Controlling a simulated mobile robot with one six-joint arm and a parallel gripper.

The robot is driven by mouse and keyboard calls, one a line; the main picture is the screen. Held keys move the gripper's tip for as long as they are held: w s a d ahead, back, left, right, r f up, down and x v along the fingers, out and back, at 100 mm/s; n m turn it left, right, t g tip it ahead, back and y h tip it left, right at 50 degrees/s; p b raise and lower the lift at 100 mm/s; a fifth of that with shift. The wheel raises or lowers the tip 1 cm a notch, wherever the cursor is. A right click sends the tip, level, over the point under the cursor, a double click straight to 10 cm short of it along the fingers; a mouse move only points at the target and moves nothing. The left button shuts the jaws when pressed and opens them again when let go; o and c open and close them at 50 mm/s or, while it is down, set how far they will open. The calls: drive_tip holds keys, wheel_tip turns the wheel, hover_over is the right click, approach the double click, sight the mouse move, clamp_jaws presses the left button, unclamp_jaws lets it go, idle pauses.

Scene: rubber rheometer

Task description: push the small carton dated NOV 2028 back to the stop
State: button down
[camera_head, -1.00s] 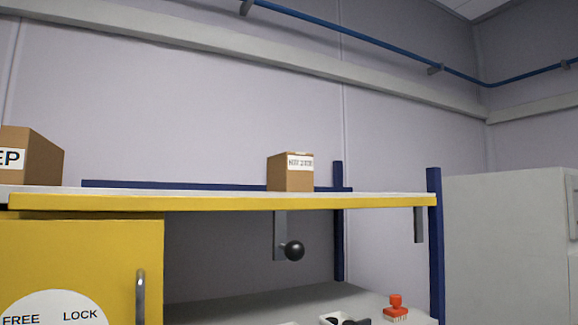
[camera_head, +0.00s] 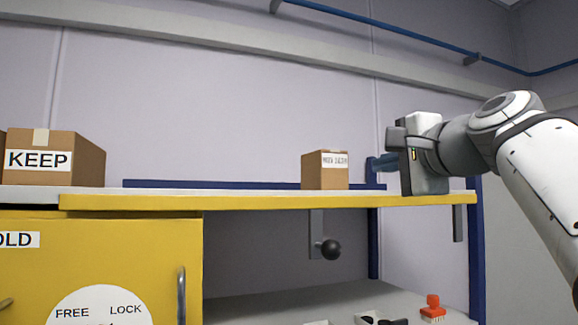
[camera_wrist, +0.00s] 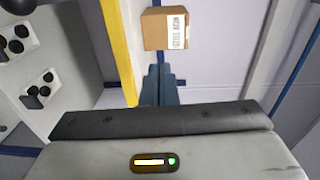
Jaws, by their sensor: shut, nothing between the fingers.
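The small brown carton (camera_head: 325,180) stands upright on the high shelf (camera_head: 270,202), with a white date label whose print is too blurred to read surely. It also shows at the top of the wrist view (camera_wrist: 153,28). A low blue rail (camera_head: 220,184) runs along the shelf's back and passes behind the carton. My gripper (camera_head: 374,164) is to the right of the carton, at about its height, with a gap between them in the picture. Its blue-grey fingers are together and empty, pointing toward the carton in the wrist view (camera_wrist: 163,72).
A larger carton marked KEEP (camera_head: 75,158) stands on the shelf at left. The shelf between the cartons is clear.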

drive_tip(key=r, duration=0.2)
drive_tip(key=p, duration=0.5)
approach(336, 164)
drive_tip(key=x, duration=0.5)
drive_tip(key=shift+w+a+r, duration=0.1)
drive_tip(key=shift+w+r, duration=0.05)
drive_tip(key=shift+w, duration=0.15)
drive_tip(key=shift+w+a+p, duration=0.2)
drive_tip(key=shift+w+p, duration=0.2)
drive_tip(key=shift+w, duration=0.25)
